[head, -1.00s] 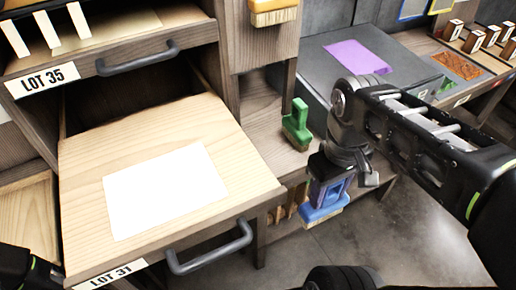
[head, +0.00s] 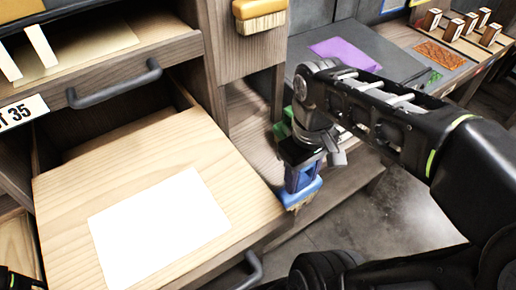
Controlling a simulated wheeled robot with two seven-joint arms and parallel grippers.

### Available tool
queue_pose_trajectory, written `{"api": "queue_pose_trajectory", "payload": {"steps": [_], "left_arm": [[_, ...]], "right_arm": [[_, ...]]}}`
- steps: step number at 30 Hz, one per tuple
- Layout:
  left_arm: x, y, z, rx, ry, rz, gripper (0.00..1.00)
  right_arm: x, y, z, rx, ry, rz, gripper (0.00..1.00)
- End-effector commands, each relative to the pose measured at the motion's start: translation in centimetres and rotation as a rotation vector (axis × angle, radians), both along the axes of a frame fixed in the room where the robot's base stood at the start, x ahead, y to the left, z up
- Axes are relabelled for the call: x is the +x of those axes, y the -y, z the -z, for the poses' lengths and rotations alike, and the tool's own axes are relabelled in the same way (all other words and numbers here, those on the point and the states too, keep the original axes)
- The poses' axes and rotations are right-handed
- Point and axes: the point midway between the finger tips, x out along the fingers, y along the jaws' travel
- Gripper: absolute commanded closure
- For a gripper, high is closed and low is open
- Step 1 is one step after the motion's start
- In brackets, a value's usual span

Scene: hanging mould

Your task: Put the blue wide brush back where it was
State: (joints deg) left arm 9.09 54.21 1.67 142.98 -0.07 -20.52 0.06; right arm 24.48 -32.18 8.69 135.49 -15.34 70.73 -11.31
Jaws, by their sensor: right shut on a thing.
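My right gripper (head: 303,165) points down and is shut on the blue wide brush (head: 305,190). The brush hangs below the jaws with its tan bristles downward, in front of the shelf and just right of the open drawer. The upper part of the brush is hidden by the gripper. I cannot tell whether the brush touches anything. My left gripper is not in view; only a bit of my left arm shows at the lower left corner.
A green brush (head: 281,130) stands on the shelf, partly hidden behind my right gripper. A yellow brush (head: 260,16) hangs on the wooden panel. The open drawer (head: 70,190) holds a white sheet (head: 158,226). A purple sheet (head: 343,52) lies on the dark bench.

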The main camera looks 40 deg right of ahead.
Motion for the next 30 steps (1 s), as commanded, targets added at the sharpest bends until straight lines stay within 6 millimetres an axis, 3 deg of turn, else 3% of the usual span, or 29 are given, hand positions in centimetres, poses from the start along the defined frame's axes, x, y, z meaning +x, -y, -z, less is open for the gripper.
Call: {"api": "queue_pose_trajectory", "payload": {"steps": [15, 20, 30], "left_arm": [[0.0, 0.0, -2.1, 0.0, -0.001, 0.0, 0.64], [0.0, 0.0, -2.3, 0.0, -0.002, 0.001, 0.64], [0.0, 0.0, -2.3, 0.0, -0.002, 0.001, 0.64]], "right_arm": [[13.6, 0.2, 0.0, 0.004, -0.001, -0.002, 0.94], [15.3, 0.3, -0.1, 0.001, 0.001, -0.001, 0.94], [15.6, 0.3, 0.0, 0.001, 0.001, 0.0, 0.94]]}}
